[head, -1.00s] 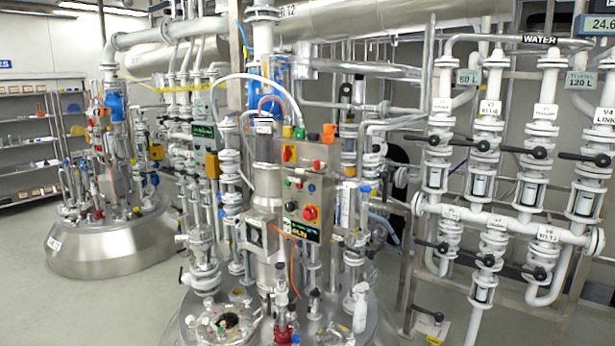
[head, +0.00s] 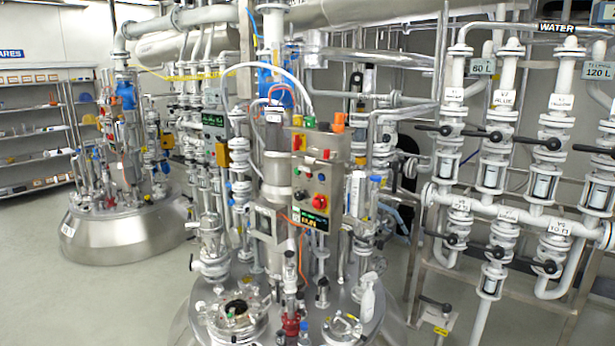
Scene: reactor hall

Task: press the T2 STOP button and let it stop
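A grey control panel (head: 343,183) stands on the nearer steel reactor, in the middle of the head view. Its lower box has a large red round button (head: 319,201) and a row of small coloured buttons (head: 308,173) above it. A dark display (head: 309,220) under the large red button shows lit text that seems to read RUN. Another red button (head: 326,154) is on the upper box. The button labels are too small to read, so I cannot tell which one is T2 STOP. My gripper is not in view.
White valve pipework (head: 490,215) with black handles stands at the right. A second reactor (head: 125,232) and shelves (head: 35,135) are at the left. Open floor (head: 90,300) lies front left.

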